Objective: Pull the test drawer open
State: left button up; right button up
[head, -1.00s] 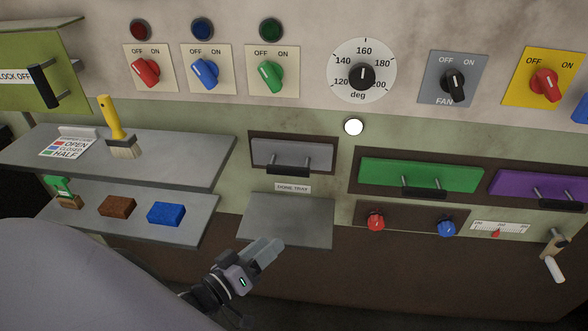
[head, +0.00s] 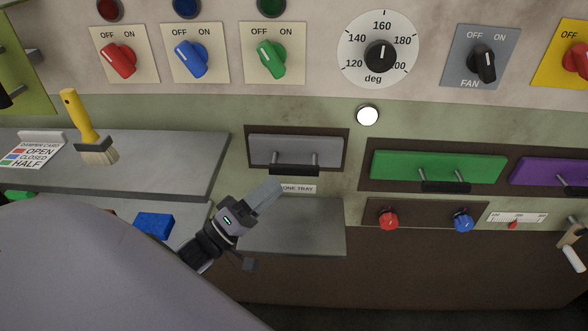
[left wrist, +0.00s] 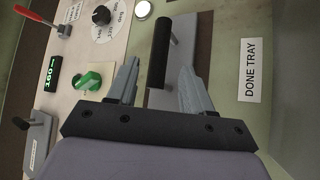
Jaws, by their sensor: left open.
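A grey drawer (head: 270,149) with a black bar handle (head: 294,171) is in the panel's middle, closed. No readable label says "test"; it is the drawer in front of my left gripper. My left gripper (head: 267,191) is open and empty, below and left of the handle in the head view. In the left wrist view the two fingers of the gripper (left wrist: 157,86) are spread, with the black handle (left wrist: 161,48) ahead between their lines, apart from them. The grey drawer front (left wrist: 200,45) shows behind it. My right gripper is not in view.
The done tray (head: 310,230) juts out below the drawer. Left shelves hold a brush (head: 86,128) and a blue block (head: 153,224). A green drawer (head: 438,167) and purple drawer (head: 548,174) are right. Knobs, including the dial (head: 379,57), line the wall above.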

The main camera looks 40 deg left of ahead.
aim_at(293, 171)
pick_arm(q)
jog(key=x, duration=0.6)
jog(key=shift+w+d+r, duration=0.1)
jog(key=shift+w, duration=0.15)
grip_shut()
